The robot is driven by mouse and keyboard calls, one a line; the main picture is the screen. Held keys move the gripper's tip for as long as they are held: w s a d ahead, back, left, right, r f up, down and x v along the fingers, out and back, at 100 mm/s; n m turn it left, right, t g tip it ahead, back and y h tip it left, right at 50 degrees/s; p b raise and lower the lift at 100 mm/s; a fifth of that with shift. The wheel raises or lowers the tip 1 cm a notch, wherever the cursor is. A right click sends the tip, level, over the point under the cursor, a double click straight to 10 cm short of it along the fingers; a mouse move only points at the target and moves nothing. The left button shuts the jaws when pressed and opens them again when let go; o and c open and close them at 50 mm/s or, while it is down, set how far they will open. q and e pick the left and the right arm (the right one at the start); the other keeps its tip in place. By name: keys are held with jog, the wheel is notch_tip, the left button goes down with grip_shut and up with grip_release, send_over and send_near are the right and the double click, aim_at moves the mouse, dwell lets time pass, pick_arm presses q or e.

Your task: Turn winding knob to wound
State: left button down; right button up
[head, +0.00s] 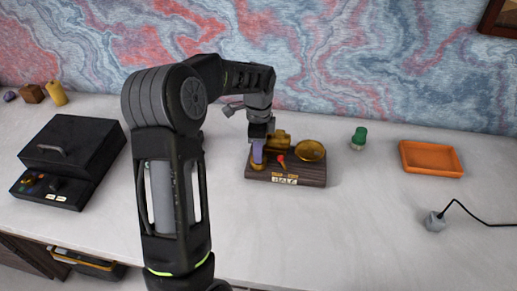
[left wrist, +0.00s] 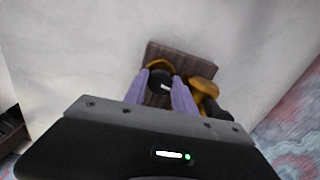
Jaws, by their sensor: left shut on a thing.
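A device with a dark wooden base (head: 315,176) and brass parts stands on the white desktop, and its base also shows in the left wrist view (left wrist: 185,56). A round black knob (left wrist: 159,82) with a small white mark sits between my left gripper's purple fingers (left wrist: 161,96). In the head view my left gripper (head: 258,156) points down at the left end of the device and hides the knob. My left gripper is shut on the knob. A red-tipped pointer (head: 282,159) and a white label (head: 285,180) show on the device. My right gripper is out of view.
A brass dish (head: 310,151) is at the device's right end. A black lidded box (head: 80,145) stands at left. A green-topped object (head: 359,137), an orange tray (head: 431,158) and a grey corded plug (head: 434,222) are at right. The front desktop is clear.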

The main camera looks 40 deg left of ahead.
pick_arm(q)
jog(key=m, duration=0.4)
jog(key=shift+r+m+p, duration=0.1)
jog(key=shift+m+p, duration=0.2)
jog(key=shift+p, duration=0.05)
jog(key=m+p, duration=0.1)
jog(key=m, duration=0.4)
jog(key=shift+w, duration=0.1)
jog(key=c, duration=1.3)
grip_release()
jog(key=shift+r+b, duration=0.3)
jog(key=shift+r, duration=3.55)
